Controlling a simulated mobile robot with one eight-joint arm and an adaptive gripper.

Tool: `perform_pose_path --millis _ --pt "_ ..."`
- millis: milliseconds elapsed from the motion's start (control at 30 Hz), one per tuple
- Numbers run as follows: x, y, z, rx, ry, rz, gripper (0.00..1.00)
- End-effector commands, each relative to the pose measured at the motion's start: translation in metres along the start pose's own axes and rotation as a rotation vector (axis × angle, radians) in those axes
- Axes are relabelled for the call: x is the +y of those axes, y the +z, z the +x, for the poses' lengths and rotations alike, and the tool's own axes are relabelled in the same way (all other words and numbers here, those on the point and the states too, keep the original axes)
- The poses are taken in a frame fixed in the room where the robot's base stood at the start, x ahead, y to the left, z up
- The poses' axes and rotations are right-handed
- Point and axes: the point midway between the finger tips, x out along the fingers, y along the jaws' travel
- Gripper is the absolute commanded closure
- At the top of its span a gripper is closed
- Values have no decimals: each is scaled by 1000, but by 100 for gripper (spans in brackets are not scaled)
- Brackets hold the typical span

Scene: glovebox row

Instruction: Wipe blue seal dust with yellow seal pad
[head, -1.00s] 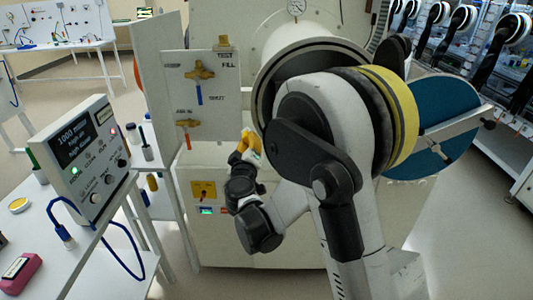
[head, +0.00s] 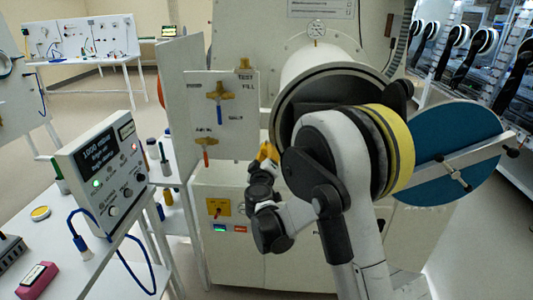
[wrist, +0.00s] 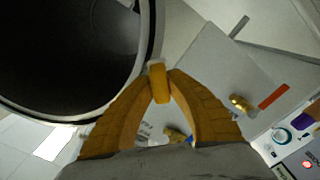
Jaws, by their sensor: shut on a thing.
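My gripper (head: 267,152) is in front of the glovebox, just left of the round port's rim (head: 278,118). In the wrist view its yellow-orange fingers (wrist: 158,78) are closed on the small yellow seal pad (wrist: 159,83), which has a pale top edge. The pad's tip is close to the dark port rim (wrist: 152,35); I cannot tell whether they touch. The port opening is dark inside. The blue round door (head: 445,150) stands swung open at the right. I cannot make out any blue dust on the rim; my arm hides part of the port.
A valve panel (head: 236,135) with brass fittings stands left of the port. A side table at left holds a tilted readout box (head: 103,170), a blue cable, a pink block (head: 38,280) and a yellow-topped round tin (head: 40,213). Floor shows at the lower right.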

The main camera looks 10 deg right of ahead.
Motion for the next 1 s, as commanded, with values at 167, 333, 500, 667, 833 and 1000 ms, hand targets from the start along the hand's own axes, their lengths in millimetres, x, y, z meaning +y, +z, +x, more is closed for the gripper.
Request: perform_pose_path --millis 167,333,500,667,833,1000 --pt "0 0 0 0 0 0 100" --pt "0 0 0 0 0 0 100" --pt "0 0 2 0 0 0 100" --pt "0 0 5 0 0 0 100" --pt "0 0 9 0 0 0 100" --pt "0 0 12 0 0 0 100"
